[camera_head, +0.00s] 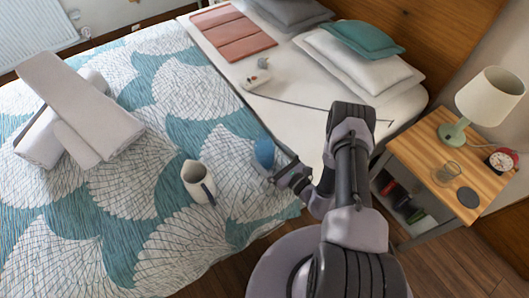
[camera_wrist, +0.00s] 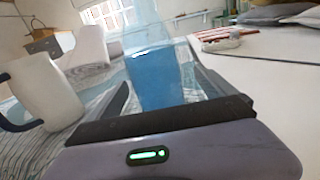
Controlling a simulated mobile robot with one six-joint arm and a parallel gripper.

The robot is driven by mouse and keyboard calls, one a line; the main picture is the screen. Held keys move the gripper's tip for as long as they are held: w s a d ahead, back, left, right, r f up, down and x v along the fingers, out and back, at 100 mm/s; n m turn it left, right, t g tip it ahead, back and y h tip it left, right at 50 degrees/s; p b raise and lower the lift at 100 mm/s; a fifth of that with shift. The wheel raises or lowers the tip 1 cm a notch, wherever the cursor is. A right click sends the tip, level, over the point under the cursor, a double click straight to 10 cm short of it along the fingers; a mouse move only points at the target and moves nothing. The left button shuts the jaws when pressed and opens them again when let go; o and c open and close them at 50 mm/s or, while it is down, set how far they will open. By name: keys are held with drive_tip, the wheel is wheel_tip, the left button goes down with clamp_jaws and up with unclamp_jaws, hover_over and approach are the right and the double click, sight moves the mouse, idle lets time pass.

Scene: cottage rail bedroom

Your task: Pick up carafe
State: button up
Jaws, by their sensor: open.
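The carafe (camera_head: 264,154) looks blue and stands on the bed near its right edge. In the wrist view the carafe (camera_wrist: 153,78) has a blue lower part and a clear, see-through upper part. It stands upright between the fingers of my gripper (camera_wrist: 163,88), which is open. In the head view my gripper (camera_head: 284,174) is at the right side of the carafe, low and close to the cover. I cannot tell whether either finger touches it. The carafe's base is hidden by my gripper in the wrist view.
A white jug (camera_head: 196,180) with a dark handle stands left of the carafe; it also shows in the wrist view (camera_wrist: 45,92). Rolled towels (camera_head: 80,105) lie farther left. A nightstand (camera_head: 440,150) with lamp (camera_head: 490,95), glass and clock stands right of my arm.

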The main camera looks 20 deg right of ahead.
drive_tip(key=b+x, duration=0.1)
drive_tip(key=x, duration=0.4)
drive_tip(key=shift+s+a+f+b, duration=0.15)
drive_tip(key=shift+a+b, duration=0.05)
drive_tip(key=shift+b, duration=0.15)
clamp_jaws()
